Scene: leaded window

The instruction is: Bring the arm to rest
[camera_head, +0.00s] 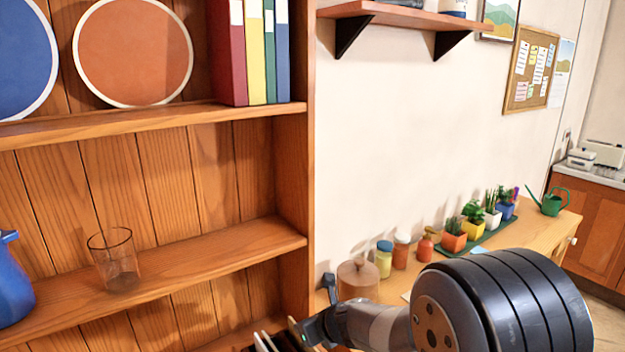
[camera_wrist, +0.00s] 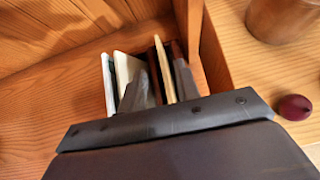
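My gripper (camera_wrist: 166,72) reaches down into a small holder (camera_wrist: 106,88) of upright thin slabs, seen in the wrist view. Its two dark fingers stand a small gap apart, with a tan slab (camera_wrist: 160,62) between them. I cannot tell whether they touch the slab. A white slab (camera_wrist: 124,66) stands to the left of the fingers. In the head view my gripper (camera_head: 298,332) is at the bottom edge, partly hidden by my arm. Pale slab edges (camera_head: 266,342) show beside it.
A wooden shelf unit (camera_head: 311,150) rises close to my gripper. A clear glass (camera_head: 115,260) and blue jug (camera_head: 12,280) stand on its shelf. A desk (camera_head: 552,232) at right holds a brown canister (camera_head: 358,281), jars and plants. A dark red ball (camera_wrist: 295,107) lies right of my gripper.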

